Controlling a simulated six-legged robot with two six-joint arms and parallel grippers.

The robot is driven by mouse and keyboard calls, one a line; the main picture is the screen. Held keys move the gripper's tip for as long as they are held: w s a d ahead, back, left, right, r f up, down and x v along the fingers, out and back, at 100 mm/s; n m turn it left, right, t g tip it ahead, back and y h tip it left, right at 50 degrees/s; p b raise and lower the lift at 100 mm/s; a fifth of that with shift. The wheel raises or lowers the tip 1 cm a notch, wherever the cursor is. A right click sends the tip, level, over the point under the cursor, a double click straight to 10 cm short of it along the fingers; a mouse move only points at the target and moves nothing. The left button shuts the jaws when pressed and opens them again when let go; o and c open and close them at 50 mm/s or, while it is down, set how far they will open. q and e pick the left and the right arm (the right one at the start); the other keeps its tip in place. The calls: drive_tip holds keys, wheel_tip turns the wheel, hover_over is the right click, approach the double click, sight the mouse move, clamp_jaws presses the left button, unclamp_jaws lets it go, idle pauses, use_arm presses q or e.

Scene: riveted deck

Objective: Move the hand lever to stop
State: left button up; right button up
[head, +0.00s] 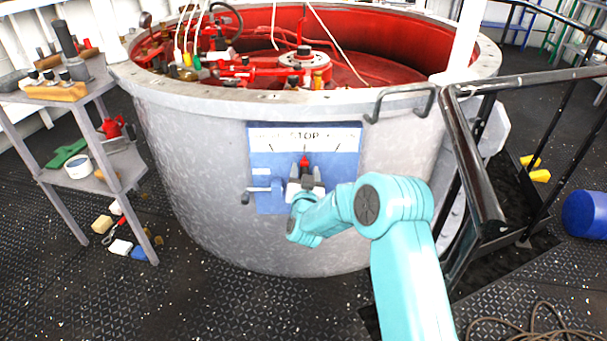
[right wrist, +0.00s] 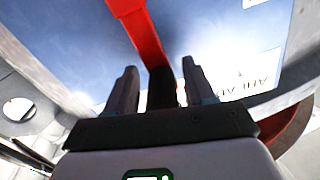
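The hand lever (head: 304,161) shows as a short red part pointing up, just under the word STOP on a white label strip (head: 305,138). The strip tops a blue panel (head: 262,170) on the side of the grey drum. My right gripper (head: 305,182) is in front of the panel and hides the lever's lower part. In the right wrist view the lever is a red bar (right wrist: 142,32) with a dark end (right wrist: 162,88) between the two fingers of my right gripper (right wrist: 160,85). The fingers stand apart, with a visible gap on the left side. My left gripper is not in view.
A grey bar with a dark knob (head: 245,198) sticks out at the panel's left. The drum rim (head: 240,98) carries a handle (head: 402,100) at right. A black railing (head: 475,165) stands close right of my arm. A shelf (head: 85,180) with tools stands left.

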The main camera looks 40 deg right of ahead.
drive_tip(key=p+v, duration=0.1)
drive_tip(key=v, duration=1.5)
drive_tip(key=shift+s+p, duration=0.15)
drive_tip(key=shift+p, duration=0.25)
drive_tip(key=shift+a, duration=0.1)
drive_tip(key=s+a+f+n+g+y, duration=0.25)
drive_tip(key=a+f+y, duration=0.3)
drive_tip(key=f, duration=0.35)
drive_tip(key=s+a+f+n+g+y, duration=0.2)
drive_tip(key=s+a+f+y, duration=0.15)
drive_tip(key=a+f, duration=0.5)
drive_tip(key=s+a+f+n+g+y, duration=0.25)
drive_tip(key=s+a+f+g, duration=0.2)
drive_tip(key=s, duration=0.35)
drive_tip(key=s+a+f+n+g+y, duration=0.1)
drive_tip(key=s+a+f+g+y, duration=0.3)
drive_tip(key=s, duration=0.4)
wheel_tip(320, 180, up, 25)
drive_tip(key=g+p, duration=0.1)
drive_tip(key=p, duration=2.3)
drive_tip(key=shift+s+d+r+h, duration=0.15)
drive_tip(key=shift+s+r+h, duration=0.05)
drive_tip(key=shift+s+h, duration=0.15)
